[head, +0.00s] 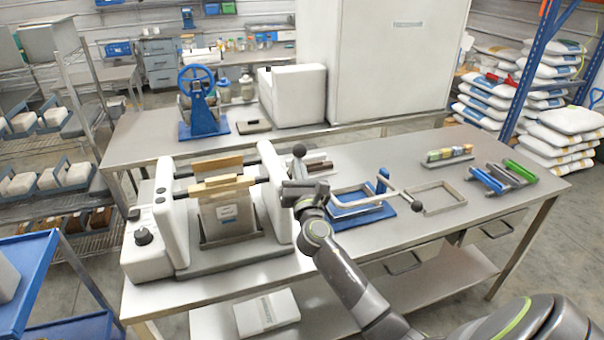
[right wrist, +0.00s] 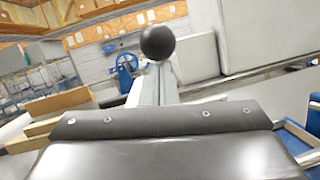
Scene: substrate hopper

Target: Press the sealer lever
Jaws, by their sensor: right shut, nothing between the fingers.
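The sealer (head: 275,190) is a white machine with two upright housings on the near bench. A bag (head: 228,213) with a label stands between the housings, with wooden bars (head: 222,186) across its top. The sealer lever (head: 299,169) stands up at the right housing and ends in a black ball knob (head: 299,150). The knob (right wrist: 158,42) and the grey lever (right wrist: 153,84) also show in the right wrist view, just beyond my gripper. My right gripper (head: 292,192) is shut and empty, just below the knob beside the lever; whether they touch is unclear. My left gripper is out of view.
A blue frame press (head: 375,212) with a long handle stands right of my right gripper. An empty metal frame (head: 438,197), coloured blocks (head: 450,154) and blue and green tools (head: 500,175) lie farther right. A control knob (head: 143,236) sits on the sealer's left side.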

